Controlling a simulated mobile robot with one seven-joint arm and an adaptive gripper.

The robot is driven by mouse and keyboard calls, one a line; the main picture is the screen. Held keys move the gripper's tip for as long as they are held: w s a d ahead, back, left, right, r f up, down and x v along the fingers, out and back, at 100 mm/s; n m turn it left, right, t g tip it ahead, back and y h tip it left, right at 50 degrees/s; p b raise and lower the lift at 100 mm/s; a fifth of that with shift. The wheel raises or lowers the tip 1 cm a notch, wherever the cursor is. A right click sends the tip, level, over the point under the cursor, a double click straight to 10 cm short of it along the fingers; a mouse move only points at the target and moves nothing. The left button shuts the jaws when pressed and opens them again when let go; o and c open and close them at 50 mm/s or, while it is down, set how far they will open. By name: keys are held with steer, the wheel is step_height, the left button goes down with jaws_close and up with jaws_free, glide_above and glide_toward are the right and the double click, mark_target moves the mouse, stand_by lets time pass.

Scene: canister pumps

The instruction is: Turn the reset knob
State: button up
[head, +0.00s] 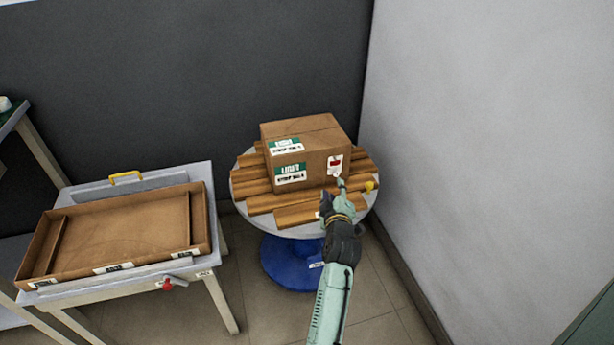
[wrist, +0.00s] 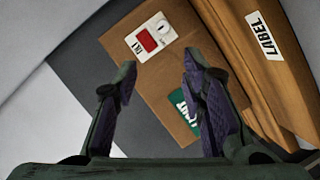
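A cardboard box (head: 305,150) carries a small white panel (head: 333,158) with a red patch on its side face. My gripper (head: 342,185) is in front of the box, close to the panel. In the wrist view, my gripper (wrist: 158,68) has its two fingers apart with nothing between them. The knob lies beyond the fingertips, and no contact with it shows. My gripper partly covers the panel's lower part in the head view.
The box stands on wooden slats (head: 285,201) on a round table with a blue base (head: 290,262). A yellow knob (head: 370,185) is at the right rim. A grey wall (head: 480,150) rises close on the right. A bench with a shallow brown tray (head: 120,228) stands left.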

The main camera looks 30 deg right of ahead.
mark_target(336, 175)
steer(key=shift+s+d+f, duration=0.4)
steer(key=shift+s+f, duration=0.05)
steer(key=shift+f, duration=0.2)
steer(key=shift+w+d+f+g, duration=0.1)
steer(key=shift+w+d+g, duration=0.1)
steer(key=shift+g, duration=0.1)
steer(key=p+x, duration=0.1)
steer(key=x, duration=0.9)
steer(key=shift+p, duration=0.35)
steer(key=shift+c, duration=0.4)
jaws_close()
